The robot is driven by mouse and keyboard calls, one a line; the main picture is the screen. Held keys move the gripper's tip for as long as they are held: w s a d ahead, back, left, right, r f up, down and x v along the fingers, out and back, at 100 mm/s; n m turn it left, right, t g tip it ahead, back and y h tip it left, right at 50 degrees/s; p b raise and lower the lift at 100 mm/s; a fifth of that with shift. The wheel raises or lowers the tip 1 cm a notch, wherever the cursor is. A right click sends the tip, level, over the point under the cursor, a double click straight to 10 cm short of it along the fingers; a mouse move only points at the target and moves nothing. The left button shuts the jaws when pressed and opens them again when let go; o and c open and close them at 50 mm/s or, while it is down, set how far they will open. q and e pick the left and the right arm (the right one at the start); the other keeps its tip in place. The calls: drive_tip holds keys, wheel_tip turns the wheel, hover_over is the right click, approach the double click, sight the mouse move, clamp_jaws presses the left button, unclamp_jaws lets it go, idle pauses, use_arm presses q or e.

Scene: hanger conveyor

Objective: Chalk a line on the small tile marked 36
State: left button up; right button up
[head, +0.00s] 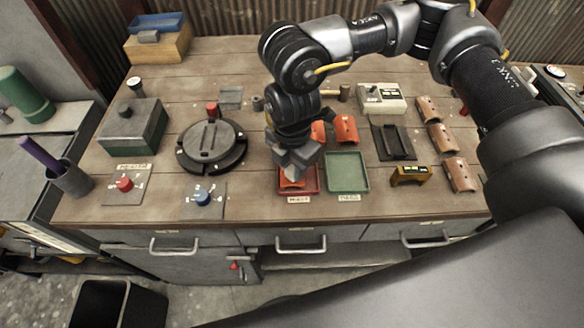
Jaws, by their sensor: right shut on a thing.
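My right gripper (294,172) points down over the red tray (316,187) at the front middle of the bench. It is shut on a small orange-red tile (291,182), only partly visible below the fingers at the tray. Two more orange tiles (346,129) stand just behind the trays, one partly hidden by my wrist. Several larger brownish curved tiles (442,138) lie in a column at the right. No number 36 can be read on any tile, and I cannot make out any chalk. My left gripper is out of view.
A green tray (347,172) sits right of the red one. A black holder (393,141) and yellow-brown block (411,175) stand right. Bare wood shows along the front edge.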

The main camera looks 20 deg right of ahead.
drive_tip(key=shift+w+d, duration=0.1)
drive_tip(key=shift+w, duration=0.2)
drive_tip(key=shift+s, duration=0.15)
drive_tip(key=shift+s, duration=0.55)
drive_tip(key=shift+s+a, duration=0.1)
drive_tip(key=shift+a, duration=0.1)
drive_tip(key=shift+f, duration=0.1)
drive_tip(key=shift+w+d, duration=0.25)
drive_tip(key=shift+w, duration=0.5)
drive_tip(key=shift+s, duration=0.15)
